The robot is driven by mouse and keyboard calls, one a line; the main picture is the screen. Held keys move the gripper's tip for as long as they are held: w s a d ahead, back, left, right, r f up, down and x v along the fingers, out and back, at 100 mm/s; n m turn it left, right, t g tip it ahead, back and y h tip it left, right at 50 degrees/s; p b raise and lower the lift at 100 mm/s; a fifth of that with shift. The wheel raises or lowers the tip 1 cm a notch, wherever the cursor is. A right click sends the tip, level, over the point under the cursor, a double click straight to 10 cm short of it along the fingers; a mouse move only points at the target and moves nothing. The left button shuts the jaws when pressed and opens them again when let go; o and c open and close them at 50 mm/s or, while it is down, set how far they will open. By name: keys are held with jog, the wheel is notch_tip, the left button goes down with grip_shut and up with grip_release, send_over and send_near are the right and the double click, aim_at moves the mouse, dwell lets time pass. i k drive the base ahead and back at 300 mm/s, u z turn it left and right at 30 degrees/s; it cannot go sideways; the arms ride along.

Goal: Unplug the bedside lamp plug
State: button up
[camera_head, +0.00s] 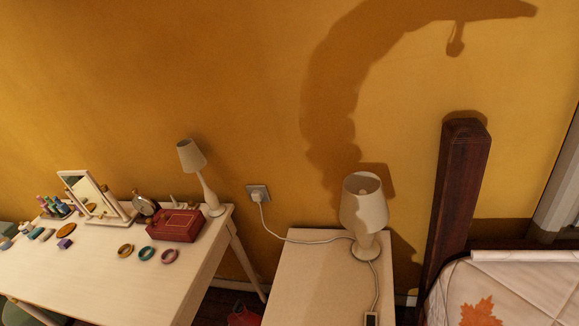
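A white plug (257,196) sits in a wall socket (265,189) on the yellow wall, between the dressing table and the bedside table. A pale cord (300,240) runs from the plug down and right to the bedside lamp (364,215). The lamp stands upright on the bedside table (310,280). A second cord stretch with a small dark-faced switch (371,319) hangs at the table's front. My gripper is not in the view. A curved dark shadow, which looks like an arm's, falls on the wall above the lamp.
A dressing table (110,285) at left holds another lamp (200,175), a mirror (95,195), a red box (176,225) and several bangles. A dark wooden bedpost (459,200) and bed (510,290) stand at right. The wall around the socket is clear.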

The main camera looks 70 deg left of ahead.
aim_at(257, 197)
jog(key=z, duration=0.05)
jog(key=i, duration=0.7)
jog(key=u, duration=2.2)
jog(key=i, duration=0.5)
jog(key=z, duration=0.1)
